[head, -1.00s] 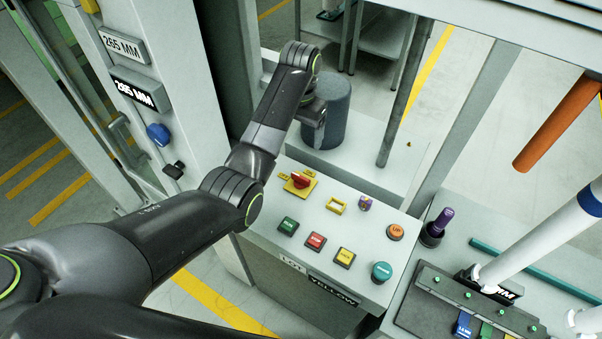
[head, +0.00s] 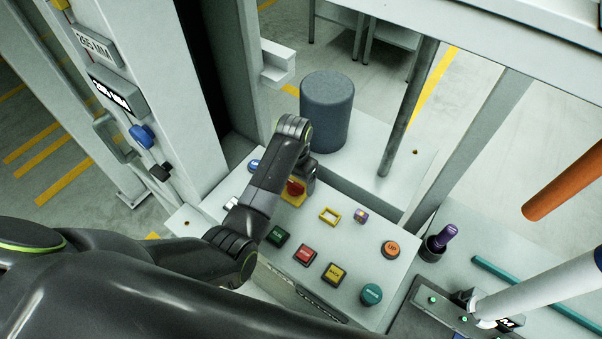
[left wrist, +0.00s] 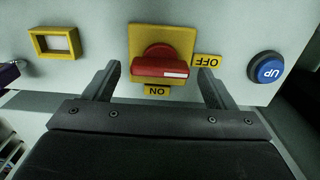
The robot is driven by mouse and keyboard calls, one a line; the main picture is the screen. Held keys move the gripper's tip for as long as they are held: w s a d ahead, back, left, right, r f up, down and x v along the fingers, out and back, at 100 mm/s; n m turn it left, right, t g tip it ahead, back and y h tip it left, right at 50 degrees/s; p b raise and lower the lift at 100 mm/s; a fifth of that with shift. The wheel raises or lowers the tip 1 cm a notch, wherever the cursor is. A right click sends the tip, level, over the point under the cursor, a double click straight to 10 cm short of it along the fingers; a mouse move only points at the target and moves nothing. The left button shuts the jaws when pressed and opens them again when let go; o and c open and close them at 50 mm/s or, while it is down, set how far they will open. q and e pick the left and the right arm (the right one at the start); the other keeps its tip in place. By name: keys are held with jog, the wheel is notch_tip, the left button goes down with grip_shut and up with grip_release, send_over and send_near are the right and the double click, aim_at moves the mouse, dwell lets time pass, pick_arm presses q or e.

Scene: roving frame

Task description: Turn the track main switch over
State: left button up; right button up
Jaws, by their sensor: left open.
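The track main switch is a red rotary handle (head: 295,188) on a yellow plate on the pale control panel (head: 365,228). In the left wrist view the red handle (left wrist: 160,68) lies across the picture, its white mark toward the right, on the side of the OFF label (left wrist: 207,61). The ON label (left wrist: 157,90) is just below it. My left gripper (left wrist: 159,73) is open, with one finger on each side of the handle and gaps between. In the head view my wrist partly hides the switch. My right gripper is not in view.
Close by are a blue UP button (left wrist: 266,69), a yellow frame (head: 330,216) and an orange UP button (head: 390,250). Green, red, yellow and teal buttons line the front. A grey cylinder (head: 327,110) stands behind; a post (head: 408,105) rises to the right.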

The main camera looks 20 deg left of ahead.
pick_arm(q)
jog(key=shift+s+f, duration=0.1)
jog(key=shift+f, duration=0.1)
jog(key=shift+s, duration=0.1)
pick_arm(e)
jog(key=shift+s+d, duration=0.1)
pick_arm(q)
jog(key=shift+s+r, duration=0.1)
jog(key=shift+c, duration=0.9)
jog(key=c, duration=0.8)
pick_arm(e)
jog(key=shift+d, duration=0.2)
